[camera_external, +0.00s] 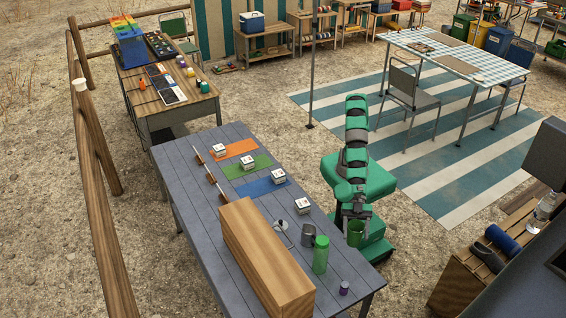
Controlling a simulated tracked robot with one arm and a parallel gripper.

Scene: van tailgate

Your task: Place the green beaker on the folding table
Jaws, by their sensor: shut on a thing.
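The green beaker (355,236) is a small open-topped green cup. My gripper (356,216) is shut on it and holds it upright, just right of the grey slatted table's edge as the picture shows it. The gap between the beaker and that table is hard to judge. A table (503,76) with a blue-and-white checked cloth stands at the upper right, well away from my gripper. Which table is the folding one is not clear from this picture. The fingertips are small and partly hidden by my arm.
The grey slatted table (195,166) holds a long wooden box (268,262), a green bottle (320,255), a grey mug (308,236), a small purple jar (344,288) and coloured mats with white blocks. A chair (411,100) stands before the checked table.

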